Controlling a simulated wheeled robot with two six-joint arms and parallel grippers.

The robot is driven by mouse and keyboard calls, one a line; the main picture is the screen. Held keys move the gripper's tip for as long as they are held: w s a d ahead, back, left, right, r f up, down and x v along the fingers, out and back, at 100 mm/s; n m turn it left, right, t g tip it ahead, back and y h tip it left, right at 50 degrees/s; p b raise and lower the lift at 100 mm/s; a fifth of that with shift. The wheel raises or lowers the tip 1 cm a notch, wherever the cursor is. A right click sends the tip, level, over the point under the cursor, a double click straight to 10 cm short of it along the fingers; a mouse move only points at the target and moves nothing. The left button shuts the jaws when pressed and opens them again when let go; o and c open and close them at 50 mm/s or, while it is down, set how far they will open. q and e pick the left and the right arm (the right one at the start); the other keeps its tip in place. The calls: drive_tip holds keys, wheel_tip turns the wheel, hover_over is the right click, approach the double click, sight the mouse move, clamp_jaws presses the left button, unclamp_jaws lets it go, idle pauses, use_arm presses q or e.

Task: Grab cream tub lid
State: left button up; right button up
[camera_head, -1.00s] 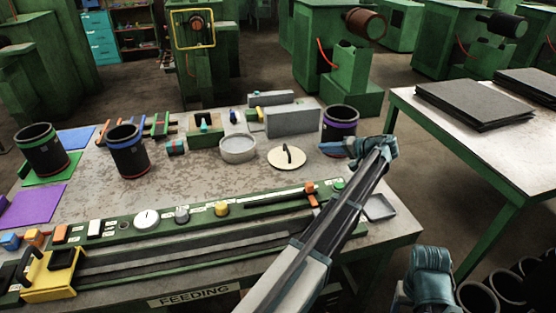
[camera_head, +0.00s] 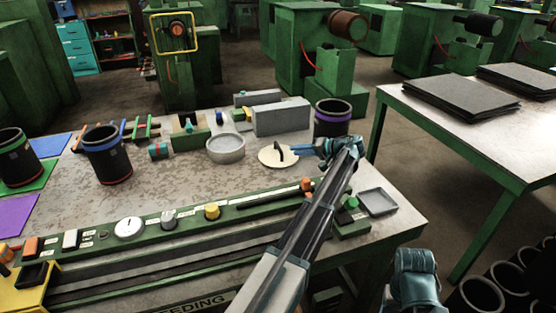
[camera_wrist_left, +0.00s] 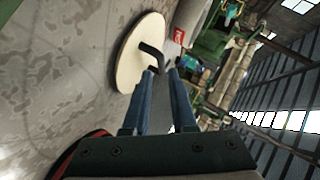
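The cream tub lid (camera_head: 269,159) is a flat round disc with a dark upright handle, lying on the worktable. My left gripper (camera_head: 294,150) is at the right side of the lid, low over the table. In the left wrist view its two blue fingers (camera_wrist_left: 164,74) are apart, and the handle is at their tips. I see no grip on the handle. A blue part of my right arm shows at the lower right; its fingers cannot be made out.
An open round grey tub (camera_head: 226,150) stands left of the lid. A black sleeve with a purple band (camera_head: 332,122) stands close behind my left gripper. A grey block (camera_head: 282,118) is behind the lid. A control rail (camera_head: 150,222) runs along the front.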

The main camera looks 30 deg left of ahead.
sight(280, 148)
use_arm(q)
drive_tip(key=shift+b+x, duration=0.5)
drive_tip(key=shift+x, duration=1.5)
drive_tip(key=b+x, duration=0.1)
drive_tip(key=x, duration=0.4)
drive_tip(key=shift+w+a+b, duration=0.15)
drive_tip(key=shift+w+b, duration=0.1)
drive_tip(key=shift+b, duration=0.15)
drive_tip(key=shift+r, duration=0.15)
clamp_jaws()
